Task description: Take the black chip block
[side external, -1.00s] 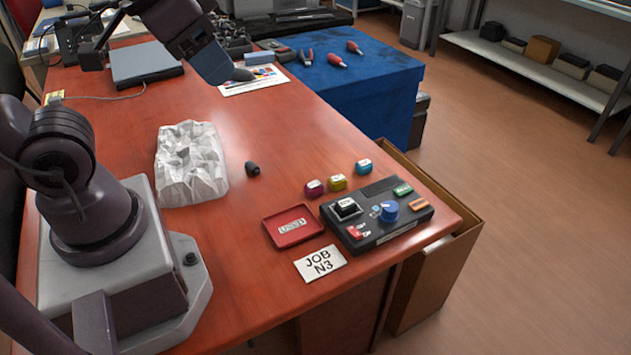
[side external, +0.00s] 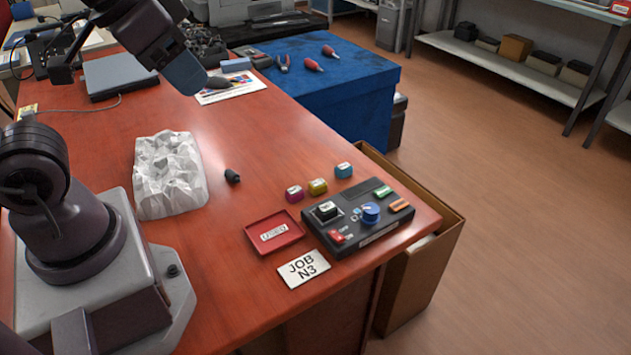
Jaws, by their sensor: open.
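A small black block with a white label (side external: 327,209) sits upright in a slot at the left of the dark console (side external: 371,232), near the table's front right corner. Magenta (side external: 294,193), yellow (side external: 318,186) and cyan (side external: 343,170) blocks of similar size stand on the table behind the console. My gripper (side external: 187,74) is open, high over the far part of the table, well apart from the black block. Its fingers are small and hard to make out.
A red tray (side external: 296,232) and a "JOB N3" card (side external: 303,269) lie beside the console. A crumpled white block (side external: 170,178) and a small dark piece (side external: 232,176) lie further left. An open cardboard box (side external: 441,246) stands beyond the table edge.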

